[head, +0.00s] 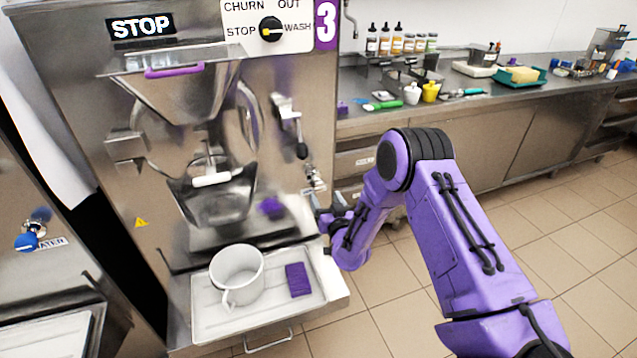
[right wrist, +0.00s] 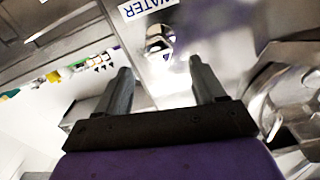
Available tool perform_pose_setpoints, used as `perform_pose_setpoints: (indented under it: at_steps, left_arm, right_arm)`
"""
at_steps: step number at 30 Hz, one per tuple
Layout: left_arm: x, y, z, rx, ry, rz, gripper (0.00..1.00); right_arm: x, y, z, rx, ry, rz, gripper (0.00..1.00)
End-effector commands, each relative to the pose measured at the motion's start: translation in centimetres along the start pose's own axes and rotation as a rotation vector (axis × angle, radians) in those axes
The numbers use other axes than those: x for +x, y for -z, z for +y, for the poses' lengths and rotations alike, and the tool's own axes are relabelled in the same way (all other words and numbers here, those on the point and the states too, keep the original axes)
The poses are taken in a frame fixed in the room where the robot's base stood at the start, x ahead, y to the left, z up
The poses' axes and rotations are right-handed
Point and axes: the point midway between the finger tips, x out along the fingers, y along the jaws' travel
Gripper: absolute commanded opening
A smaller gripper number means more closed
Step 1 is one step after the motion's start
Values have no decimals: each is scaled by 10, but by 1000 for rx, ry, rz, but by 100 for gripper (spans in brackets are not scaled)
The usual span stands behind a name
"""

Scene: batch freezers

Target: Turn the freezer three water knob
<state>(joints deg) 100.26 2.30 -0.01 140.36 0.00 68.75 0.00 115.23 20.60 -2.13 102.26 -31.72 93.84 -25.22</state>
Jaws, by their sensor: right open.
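Freezer three (head: 75,55) is the steel machine with a white 3 on a purple tag. Its water knob (head: 311,174) is a small fitting low on the right of the front panel. In the right wrist view the knob (right wrist: 159,42) sits beside a WATER label (right wrist: 148,8), ahead of and between my fingers; its handle is hard to make out. My right gripper (head: 322,208) is just below the knob in the head view. It also shows in the right wrist view (right wrist: 160,68), open and empty, with the knob apart from the fingertips. My left gripper is out of view.
A lever (head: 292,125) hangs above the knob. Another freezer with a blue knob (head: 27,242) stands left. A counter (head: 480,105) runs behind; the right floor is clear.

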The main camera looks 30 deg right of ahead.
Motion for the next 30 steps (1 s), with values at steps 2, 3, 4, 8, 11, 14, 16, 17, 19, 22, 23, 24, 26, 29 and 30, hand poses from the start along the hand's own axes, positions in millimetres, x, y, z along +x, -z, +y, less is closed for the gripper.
perform_pose_setpoints:
  at_steps: [2,3,4,8,11,14,16,17,19,22,23,24,26,29,30]
  left_arm:
    - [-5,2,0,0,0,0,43]
    - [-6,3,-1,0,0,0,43]
    - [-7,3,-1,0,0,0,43]
    - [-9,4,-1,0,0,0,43]
    - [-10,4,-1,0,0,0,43]
    - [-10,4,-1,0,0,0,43]
    - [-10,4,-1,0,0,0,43]
    - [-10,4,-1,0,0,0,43]
    - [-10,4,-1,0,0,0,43]
    - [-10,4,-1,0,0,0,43]
    - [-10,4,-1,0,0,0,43]
    - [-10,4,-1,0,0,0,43]
    - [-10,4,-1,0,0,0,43]
    - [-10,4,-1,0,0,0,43]
    - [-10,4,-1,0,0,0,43]
  right_arm:
    - [19,2,1,2,-3,2,69]
    - [28,1,1,1,-2,1,69]
    - [35,1,1,0,-2,1,69]
    - [58,-1,1,1,-2,-2,69]
    - [68,-1,1,1,-2,-2,69]
    - [73,-1,1,1,-2,-4,69]
    - [73,-1,1,2,-2,-4,69]
    - [73,-1,0,2,-2,-4,69]
    - [73,-2,0,2,-2,-4,69]
    - [73,-2,0,2,-1,-4,53]
    - [73,-2,0,2,-1,-4,43]
    - [73,-2,0,2,-1,-4,30]
    - [73,-2,0,2,-1,-4,14]
    - [73,-2,0,1,-1,-4,14]
    - [73,-2,0,0,-2,-4,14]
